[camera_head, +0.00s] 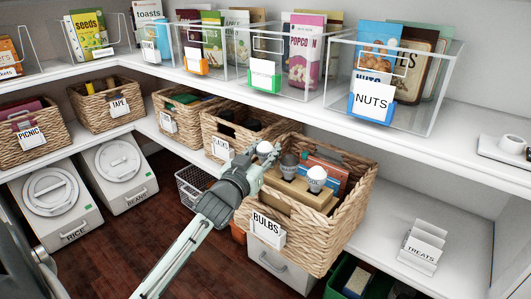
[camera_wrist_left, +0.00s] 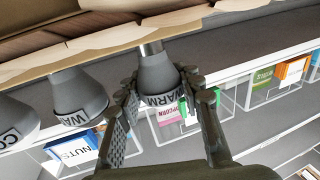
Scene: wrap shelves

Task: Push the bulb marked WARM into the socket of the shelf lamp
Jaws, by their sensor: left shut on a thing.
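The bulb marked WARM (camera_wrist_left: 158,88) has a grey collar and a metal end. I cannot tell whether the metal end is clear of the tan holder (camera_head: 290,190). Two other bulbs stand there, one dark (camera_head: 289,165) and one white (camera_head: 316,176). A white fixture (camera_head: 512,145) at the right shelf edge may be the shelf lamp; its socket is unclear. My right gripper is not in view.
The woven BULBS basket (camera_head: 345,220) surrounds the holder. Clear bins, including NUTS (camera_head: 425,105), line the upper shelf above. A TREATS holder (camera_head: 424,243) stands on the lower shelf at right. The upper shelf is bare between the NUTS bin and the white fixture.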

